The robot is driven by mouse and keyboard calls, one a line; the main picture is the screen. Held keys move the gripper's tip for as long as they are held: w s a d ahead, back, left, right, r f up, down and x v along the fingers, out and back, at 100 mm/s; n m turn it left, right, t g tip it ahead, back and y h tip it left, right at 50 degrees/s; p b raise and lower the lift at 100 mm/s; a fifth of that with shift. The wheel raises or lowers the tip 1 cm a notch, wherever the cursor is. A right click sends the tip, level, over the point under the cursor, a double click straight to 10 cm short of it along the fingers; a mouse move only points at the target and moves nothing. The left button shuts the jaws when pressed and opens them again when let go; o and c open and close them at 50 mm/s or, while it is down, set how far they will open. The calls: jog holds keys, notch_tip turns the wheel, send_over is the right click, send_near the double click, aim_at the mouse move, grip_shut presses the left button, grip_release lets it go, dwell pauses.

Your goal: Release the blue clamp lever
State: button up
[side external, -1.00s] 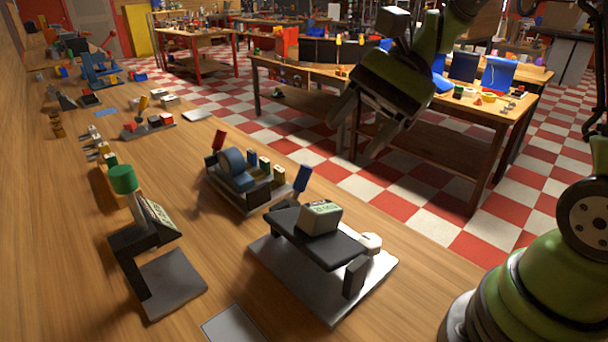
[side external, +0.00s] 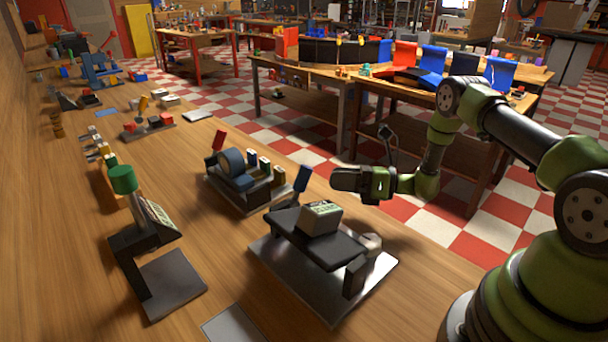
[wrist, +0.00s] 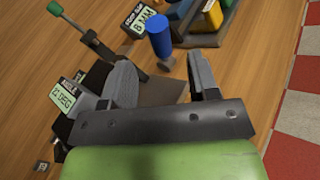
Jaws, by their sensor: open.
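My gripper (side external: 336,181) is low over the bench edge, to the right of the blue lever. In the wrist view my gripper (wrist: 160,62) has its two fingers well apart and nothing between them. The blue handle is just beyond the fingertips, lined up with the gap. I see no contact.
A grey display block (side external: 320,216) on a black raised plate stands close in front of my gripper. A red lever (side external: 219,139) is at the fixture's far end. A green-knobbed lever (side external: 122,180) stands at left. Bare bench lies between them.

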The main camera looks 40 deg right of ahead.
aim_at(304, 175)
jog(key=x, duration=0.8)
jog(key=shift+s, duration=0.1)
grip_shut()
